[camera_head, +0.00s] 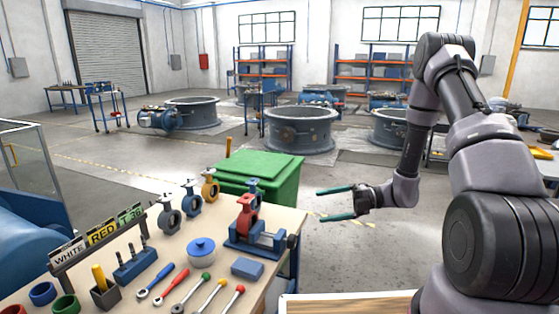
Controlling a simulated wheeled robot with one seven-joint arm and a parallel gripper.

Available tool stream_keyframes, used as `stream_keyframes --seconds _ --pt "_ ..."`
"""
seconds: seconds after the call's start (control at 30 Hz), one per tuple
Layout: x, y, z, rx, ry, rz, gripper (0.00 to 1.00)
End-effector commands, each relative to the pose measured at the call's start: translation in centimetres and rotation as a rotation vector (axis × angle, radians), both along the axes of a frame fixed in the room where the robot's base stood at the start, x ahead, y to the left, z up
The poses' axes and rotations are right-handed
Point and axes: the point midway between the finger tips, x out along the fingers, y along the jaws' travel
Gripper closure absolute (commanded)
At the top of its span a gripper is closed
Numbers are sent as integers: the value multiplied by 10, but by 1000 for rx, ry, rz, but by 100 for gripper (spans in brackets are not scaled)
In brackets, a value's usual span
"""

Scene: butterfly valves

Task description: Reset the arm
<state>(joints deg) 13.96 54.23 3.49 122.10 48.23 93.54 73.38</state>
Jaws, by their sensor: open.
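My gripper (334,204) is in the right half of the head view, with its two dark green fingers spread apart and pointing left. It is open and nothing is between the fingers. It hangs in the air to the right of the workbench (288,215) and in front of the green bin (262,180). My arm rises from the lower right, bends high up at the elbow and comes down to the gripper.
On the bench, a red valve (247,216) sits in a blue vise (262,240). Grey-blue valves, an orange-yellow valve (210,185), a blue lidded pot (201,251) and several tools stand nearby. Large round valves (300,130) stand on the floor behind. Open floor lies right of the bench.

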Motion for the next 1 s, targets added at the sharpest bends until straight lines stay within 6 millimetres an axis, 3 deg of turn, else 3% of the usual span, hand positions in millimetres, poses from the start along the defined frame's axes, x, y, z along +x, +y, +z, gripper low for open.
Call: stream_keyframes --seconds 0.03,0.1,0.4,1.0 --pt "-3 1 23 -38 -114 61 6" --pt "-10 0 47 -87 -264 144 6" --pt "-49 -11 136 -289 -898 530 6" --pt "-135 -65 272 -693 -2005 1470 6"
